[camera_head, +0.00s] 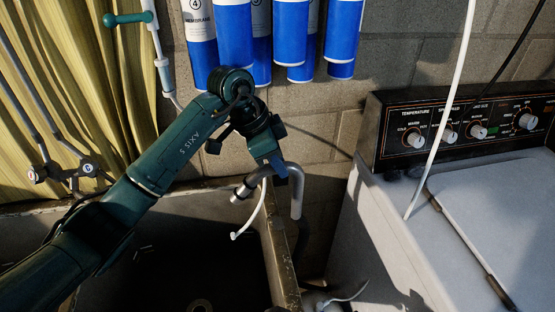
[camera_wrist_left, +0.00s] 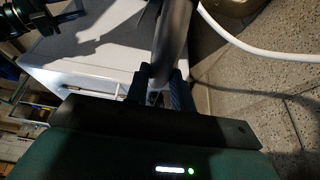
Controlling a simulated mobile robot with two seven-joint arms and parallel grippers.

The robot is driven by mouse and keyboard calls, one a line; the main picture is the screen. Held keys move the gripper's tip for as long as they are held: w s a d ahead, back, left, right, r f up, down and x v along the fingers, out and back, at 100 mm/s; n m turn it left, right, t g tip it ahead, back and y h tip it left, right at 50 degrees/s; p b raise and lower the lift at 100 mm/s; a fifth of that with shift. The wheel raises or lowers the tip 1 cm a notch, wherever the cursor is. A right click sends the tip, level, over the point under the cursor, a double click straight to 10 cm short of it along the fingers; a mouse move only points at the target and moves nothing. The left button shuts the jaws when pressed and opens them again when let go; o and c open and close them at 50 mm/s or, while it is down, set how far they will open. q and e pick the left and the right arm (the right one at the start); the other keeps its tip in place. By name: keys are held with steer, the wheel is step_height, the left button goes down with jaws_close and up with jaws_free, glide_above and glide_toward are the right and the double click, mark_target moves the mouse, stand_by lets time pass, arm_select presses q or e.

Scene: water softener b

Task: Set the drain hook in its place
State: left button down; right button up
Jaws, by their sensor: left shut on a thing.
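The drain hook (camera_head: 296,190) is a grey bent pipe. Its short end with a dark collar points left over the sink, and its long leg hangs down by the right rim (camera_head: 285,265). I cannot tell whether the hook touches the rim. My left gripper (camera_head: 272,165) is shut on the hook near the top of its bend. In the left wrist view a grey pipe (camera_wrist_left: 174,45) runs between the fingers of the left gripper (camera_wrist_left: 160,90). My fingers hide part of it. My right gripper is not in view.
A dark sink basin (camera_head: 190,240) lies under my arm. A thin white tube (camera_head: 262,208) hangs beside the hook. Blue filter canisters (camera_head: 235,35) hang on the block wall above. A white washer (camera_head: 375,225) stands at the right, with a white hose (camera_head: 440,115) in front.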

mark_target(278, 181)
arm_select(q)
steer(key=shift+f, duration=0.45)
steer(key=shift+f+b, duration=0.35)
steer(key=shift+f, duration=0.05)
steer(key=shift+f+b, duration=0.3)
steer(key=shift+f, duration=0.3)
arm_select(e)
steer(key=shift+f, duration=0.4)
arm_select(q)
steer(key=shift+f, duration=0.55)
steer(key=shift+f+b, duration=0.6)
steer(key=shift+f, duration=0.25)
steer(key=shift+f+b, duration=1)
steer(key=shift+f, duration=1.35)
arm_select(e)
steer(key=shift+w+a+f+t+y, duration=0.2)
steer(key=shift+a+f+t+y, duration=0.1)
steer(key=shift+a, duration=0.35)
